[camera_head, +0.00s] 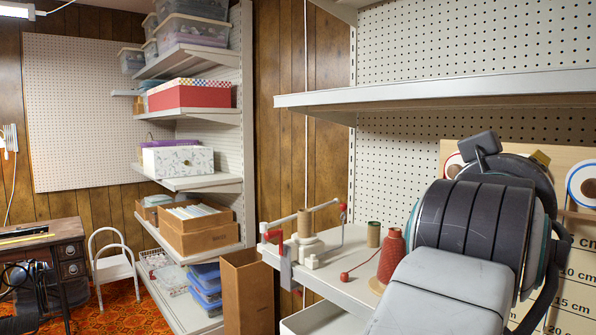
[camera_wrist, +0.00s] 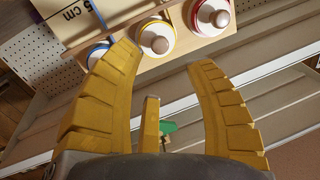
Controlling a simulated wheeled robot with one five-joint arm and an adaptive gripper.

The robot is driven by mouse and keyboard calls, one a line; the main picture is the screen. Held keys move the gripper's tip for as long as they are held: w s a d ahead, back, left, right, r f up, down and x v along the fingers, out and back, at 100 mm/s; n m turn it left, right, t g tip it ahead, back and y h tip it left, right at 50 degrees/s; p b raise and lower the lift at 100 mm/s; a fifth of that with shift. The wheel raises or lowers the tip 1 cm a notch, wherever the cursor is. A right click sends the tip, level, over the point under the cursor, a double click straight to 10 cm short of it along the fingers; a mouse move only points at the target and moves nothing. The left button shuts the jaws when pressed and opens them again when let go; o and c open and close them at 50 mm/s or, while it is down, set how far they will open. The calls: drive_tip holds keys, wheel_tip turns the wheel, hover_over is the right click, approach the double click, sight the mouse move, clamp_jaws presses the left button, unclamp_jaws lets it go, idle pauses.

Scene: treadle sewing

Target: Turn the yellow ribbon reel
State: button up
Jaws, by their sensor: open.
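The yellow ribbon reel (camera_wrist: 156,38) is the middle one of three reels on a pale wooden board in the wrist view. It has a white face, a yellow rim and a round pinkish-brown centre. My gripper (camera_wrist: 163,56) is open, its two yellow fingers spread, with this reel just past and between the fingertips. I cannot tell whether they touch it. In the head view my arm hides the yellow reel and most of the gripper.
A blue-rimmed reel (camera_wrist: 97,54) and a red-rimmed reel (camera_wrist: 213,15) flank it closely. A shelf (camera_head: 440,88) runs above. Red thread cone (camera_head: 391,256) and a clamp-on winder (camera_head: 306,238) stand on the lower shelf.

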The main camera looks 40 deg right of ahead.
drive_tip(key=shift+m, duration=0.5)
drive_tip(key=shift+w+d+f, duration=0.1)
drive_tip(key=shift+w+d, duration=0.15)
drive_tip(key=shift+d, duration=1.2)
drive_tip(key=shift+w+d+f, duration=0.1)
drive_tip(key=shift+w+d, duration=0.15)
drive_tip(key=shift+d, duration=1.15)
drive_tip(key=shift+w+d, duration=0.25)
drive_tip(key=shift+d, duration=1.2)
clamp_jaws()
drive_tip(key=shift+b, duration=0.3)
